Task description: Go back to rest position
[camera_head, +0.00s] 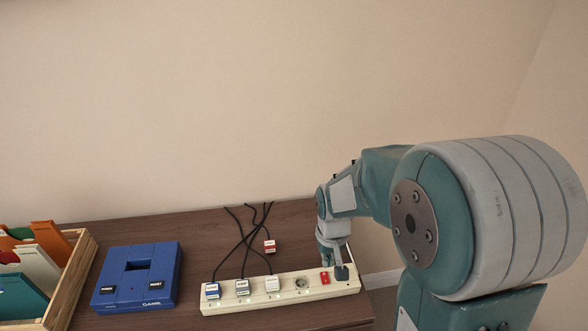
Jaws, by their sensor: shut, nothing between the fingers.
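My gripper (334,266) is shut and empty. It points down at the right end of a cream power strip (319,289), close by its red switch (325,278). Whether the fingers touch the strip I cannot tell. My teal and grey arm reaches in from the right and hides part of the scene behind it.
Several labelled plugs with black cables sit in the strip; a red and white plug (270,246) lies loose behind it. A blue console (137,277) and a wooden crate (72,284) of coloured sleeves stand left on the brown tabletop (200,238). A bare wall rises behind.

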